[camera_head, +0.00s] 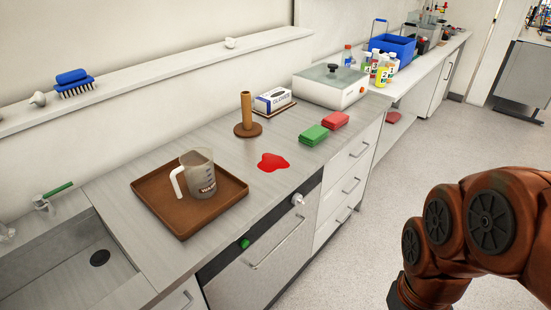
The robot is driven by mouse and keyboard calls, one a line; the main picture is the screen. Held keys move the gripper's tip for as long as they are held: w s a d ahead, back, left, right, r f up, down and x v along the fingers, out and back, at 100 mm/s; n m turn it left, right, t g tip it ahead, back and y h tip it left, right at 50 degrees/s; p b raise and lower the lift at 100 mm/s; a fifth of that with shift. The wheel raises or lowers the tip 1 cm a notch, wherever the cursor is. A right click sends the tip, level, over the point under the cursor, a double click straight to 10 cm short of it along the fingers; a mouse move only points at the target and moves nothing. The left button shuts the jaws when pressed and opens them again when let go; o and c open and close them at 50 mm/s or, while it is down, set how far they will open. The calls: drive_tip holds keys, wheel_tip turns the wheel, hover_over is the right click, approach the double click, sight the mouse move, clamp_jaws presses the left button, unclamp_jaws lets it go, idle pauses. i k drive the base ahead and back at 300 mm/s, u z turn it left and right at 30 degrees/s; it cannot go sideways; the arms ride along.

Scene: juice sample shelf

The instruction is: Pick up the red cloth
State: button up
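The red cloth (335,121) lies folded on the grey counter, just behind and to the right of a folded green cloth (314,134). A flat, glossy red patch (272,162), which looks like a spill, lies on the counter in front of the cloths. My arm shows at the lower right, over the floor and apart from the counter. My gripper is not in view.
A brown tray (222,210) with a measuring jug (197,173) stands left of the spill. A brown upright holder (246,117), a gloves box (272,99) and a white lidded device (331,88) stand behind. The sink (78,262) is at left. The floor at right is clear.

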sight(335, 121)
drive_tip(key=z, duration=0.85)
drive_tip(key=i, duration=2.8)
drive_tip(key=u, duration=3.85)
